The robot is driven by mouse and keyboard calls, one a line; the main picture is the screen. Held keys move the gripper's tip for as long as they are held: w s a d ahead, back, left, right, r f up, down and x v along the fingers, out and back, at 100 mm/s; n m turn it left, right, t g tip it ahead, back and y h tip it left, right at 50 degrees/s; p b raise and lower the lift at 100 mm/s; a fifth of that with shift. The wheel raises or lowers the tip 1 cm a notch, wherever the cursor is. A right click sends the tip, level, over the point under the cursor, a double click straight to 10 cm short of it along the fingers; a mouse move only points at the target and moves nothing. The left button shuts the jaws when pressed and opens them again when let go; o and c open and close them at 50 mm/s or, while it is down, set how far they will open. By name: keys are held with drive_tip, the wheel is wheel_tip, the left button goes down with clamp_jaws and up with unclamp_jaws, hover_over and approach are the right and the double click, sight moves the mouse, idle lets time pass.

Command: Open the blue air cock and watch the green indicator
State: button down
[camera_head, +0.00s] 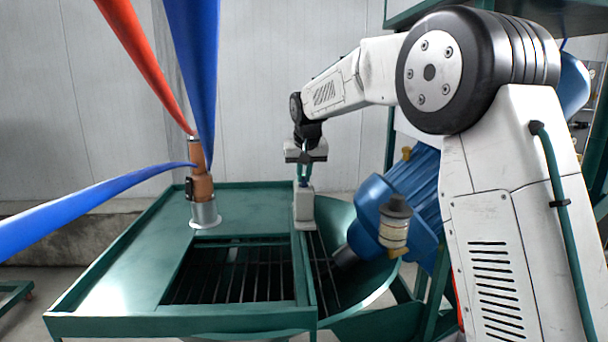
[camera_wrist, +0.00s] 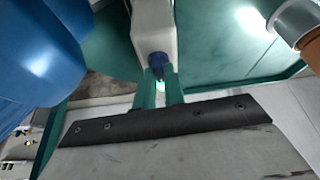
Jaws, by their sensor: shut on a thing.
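My gripper (camera_head: 303,176) points down over a pale grey valve post (camera_head: 304,206) on the right edge of the green table. In the wrist view its two green fingers (camera_wrist: 160,82) reach to the blue air cock (camera_wrist: 157,61) at the end of the pale post (camera_wrist: 153,25). The gripper is shut on the blue air cock, whose grip is partly hidden by the fingers. In the head view the cock and the indicator are too small or hidden to make out.
The green table (camera_head: 120,262) has a dark slatted opening (camera_head: 235,275). An orange-brown spray fitting (camera_head: 201,185) with red and blue hoses stands on it at the left. A blue motor (camera_head: 415,190) and a green bowl (camera_head: 355,225) lie close right of the post.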

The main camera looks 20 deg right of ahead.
sight(304, 191)
drive_tip(key=shift+m, duration=0.5)
drive_tip(key=c, duration=1.5)
unclamp_jaws()
drive_tip(key=v, duration=0.8)
drive_tip(key=shift+w+a, duration=0.1)
drive_tip(key=shift+a, duration=0.05)
drive_tip(key=shift+f, duration=0.1)
